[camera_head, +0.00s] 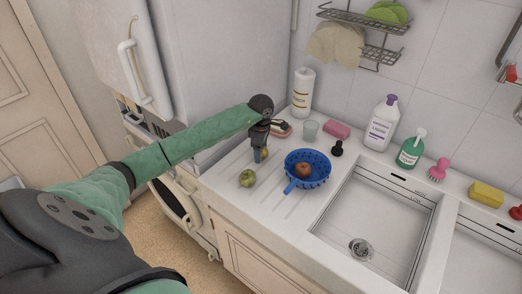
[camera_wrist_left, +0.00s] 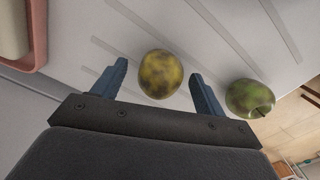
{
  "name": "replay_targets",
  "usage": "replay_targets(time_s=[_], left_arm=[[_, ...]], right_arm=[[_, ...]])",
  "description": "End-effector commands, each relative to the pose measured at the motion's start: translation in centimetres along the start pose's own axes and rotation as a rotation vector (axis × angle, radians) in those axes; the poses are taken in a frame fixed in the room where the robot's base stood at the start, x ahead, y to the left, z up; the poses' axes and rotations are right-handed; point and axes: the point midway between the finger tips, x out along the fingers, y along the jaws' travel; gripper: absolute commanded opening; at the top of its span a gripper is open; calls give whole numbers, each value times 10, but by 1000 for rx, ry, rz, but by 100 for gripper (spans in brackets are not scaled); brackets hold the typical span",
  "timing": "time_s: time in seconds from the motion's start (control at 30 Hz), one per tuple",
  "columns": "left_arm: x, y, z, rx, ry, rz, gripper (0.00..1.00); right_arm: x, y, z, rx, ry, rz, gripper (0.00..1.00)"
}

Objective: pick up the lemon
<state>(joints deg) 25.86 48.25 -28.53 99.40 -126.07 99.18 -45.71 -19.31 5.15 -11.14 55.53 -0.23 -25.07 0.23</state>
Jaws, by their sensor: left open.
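The lemon (camera_wrist_left: 160,73), a round yellow fruit with dark mottling, lies on the ribbed white drainboard. In the left wrist view it sits between the two blue fingertips of my left gripper (camera_wrist_left: 158,68), with a gap on each side. In the head view the gripper (camera_head: 259,154) points down over the drainboard and hides most of the lemon (camera_head: 265,154); only a yellow sliver shows at its right. My left gripper is open and holds nothing. My right gripper is not in view.
A green apple (camera_head: 247,178) lies close by, also in the wrist view (camera_wrist_left: 250,98). A blue colander (camera_head: 318,182) holding a reddish fruit (camera_head: 303,170) stands right of the gripper. A glass (camera_head: 310,130) and a white bottle (camera_head: 302,92) stand behind. The sink (camera_head: 375,215) is further right.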

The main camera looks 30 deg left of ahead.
Motion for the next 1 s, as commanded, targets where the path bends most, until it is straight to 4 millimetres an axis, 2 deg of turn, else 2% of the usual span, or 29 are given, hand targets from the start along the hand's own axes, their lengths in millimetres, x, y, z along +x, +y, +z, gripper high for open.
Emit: replay_targets(time_s=[0.3, 0.53, 0.57, 0.93, 1.0], left_arm=[[3, 0, 0, 0, 0, 0, 71], [3, 0, 0, 0, 0, 0, 25], [3, 0, 0, 0, 0, 0, 24], [-2, 1, 0, 0, 1, 2, 23], [-6, 1, -1, 1, 1, 2, 23]], right_arm=[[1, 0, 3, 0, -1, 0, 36], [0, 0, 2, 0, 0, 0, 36], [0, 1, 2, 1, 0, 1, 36], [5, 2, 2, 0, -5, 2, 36], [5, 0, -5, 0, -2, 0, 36]])
